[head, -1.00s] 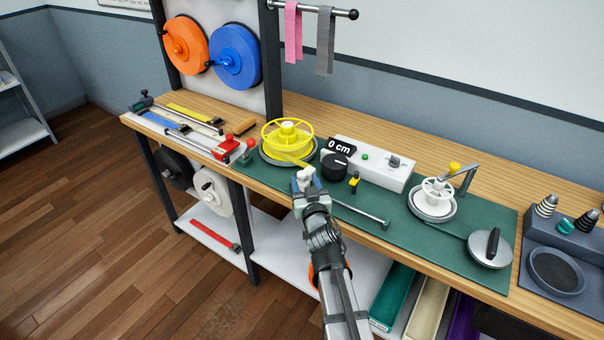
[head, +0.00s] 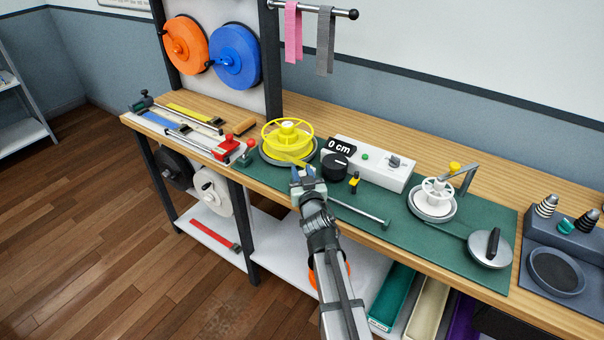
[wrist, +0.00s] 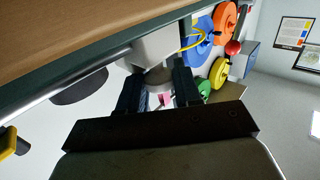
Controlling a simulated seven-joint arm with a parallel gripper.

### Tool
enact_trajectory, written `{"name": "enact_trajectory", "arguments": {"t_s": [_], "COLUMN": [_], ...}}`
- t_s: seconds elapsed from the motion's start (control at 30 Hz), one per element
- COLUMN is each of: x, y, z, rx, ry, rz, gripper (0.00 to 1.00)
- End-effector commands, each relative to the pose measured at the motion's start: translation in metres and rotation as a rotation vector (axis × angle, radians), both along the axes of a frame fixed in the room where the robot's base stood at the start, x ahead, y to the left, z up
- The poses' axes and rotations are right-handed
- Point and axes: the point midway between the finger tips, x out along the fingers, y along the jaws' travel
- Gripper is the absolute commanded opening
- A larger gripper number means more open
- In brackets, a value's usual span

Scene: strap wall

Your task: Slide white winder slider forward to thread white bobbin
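The white winder slider shows in the wrist view as a pale block (wrist: 170,45) with a short grey knob (wrist: 160,78) between my fingers. My gripper (head: 303,172) is at the left end of the metal guide rod (head: 358,211), in front of the yellow spool. Its fingers (wrist: 160,88) stand apart on either side of the knob; I cannot tell whether they press on it. The white bobbin (head: 437,191) stands on a round white base, right of the rod, under a bent grey arm.
The yellow spool (head: 280,148) lies behind my gripper. A black dial (head: 334,166) and a white control box (head: 375,170) reading "0 cm" stand behind the rod. A small yellow-black part (head: 355,182) stands near the rod. A round crank (head: 489,248) is at right.

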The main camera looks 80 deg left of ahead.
Motion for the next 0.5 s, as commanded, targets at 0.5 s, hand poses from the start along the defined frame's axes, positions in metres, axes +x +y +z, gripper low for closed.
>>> {"name": "enact_trajectory", "arguments": {"t_s": [0.5], "x": [0.0003], "y": [0.0001], "z": [0.0039], "rx": [0.009], "ry": [0.0], "rz": [0.003], "gripper": [0.0]}}
